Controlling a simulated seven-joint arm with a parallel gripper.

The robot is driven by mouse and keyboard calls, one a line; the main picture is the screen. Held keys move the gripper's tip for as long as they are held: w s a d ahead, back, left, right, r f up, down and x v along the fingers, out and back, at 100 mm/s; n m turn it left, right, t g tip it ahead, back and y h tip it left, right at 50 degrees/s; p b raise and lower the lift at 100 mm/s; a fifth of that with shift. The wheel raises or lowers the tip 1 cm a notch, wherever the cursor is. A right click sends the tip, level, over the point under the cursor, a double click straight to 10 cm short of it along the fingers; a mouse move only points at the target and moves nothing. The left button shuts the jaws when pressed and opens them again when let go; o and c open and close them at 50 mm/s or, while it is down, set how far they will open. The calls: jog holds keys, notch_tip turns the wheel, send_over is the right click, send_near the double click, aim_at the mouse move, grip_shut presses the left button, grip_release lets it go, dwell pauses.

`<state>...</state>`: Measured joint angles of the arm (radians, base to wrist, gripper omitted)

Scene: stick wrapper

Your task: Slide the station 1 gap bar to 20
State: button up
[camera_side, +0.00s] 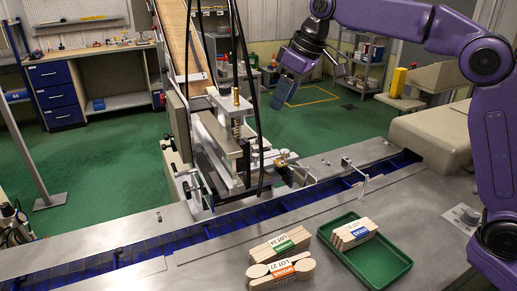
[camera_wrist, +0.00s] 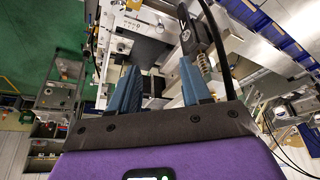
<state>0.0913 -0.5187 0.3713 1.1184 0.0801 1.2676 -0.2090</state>
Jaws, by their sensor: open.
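The wrapping station (camera_side: 228,140), a metal assembly with a spring post and a brass knob, stands behind the blue conveyor channel in the side view. I cannot pick out the gap bar or read its scale at this size. My gripper (camera_side: 282,102) hangs in the air to the right of the station, apart from it, pointing down. In the wrist view my gripper (camera_wrist: 157,80) shows two blue fingers spread apart with nothing held between them. Beyond them are a pale plate with small knobs (camera_wrist: 133,42), a dark block and a coil spring (camera_wrist: 204,66).
Black cables (camera_side: 243,70) hang in front of the station. A green tray (camera_side: 384,268) with a stick bundle stands at the front right, with more banded bundles (camera_side: 281,272) beside it. A thin bracket (camera_side: 362,178) rises by the conveyor (camera_side: 150,245).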

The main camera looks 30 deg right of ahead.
aim_at(256, 154)
jog(key=x, duration=1.7)
grip_shut()
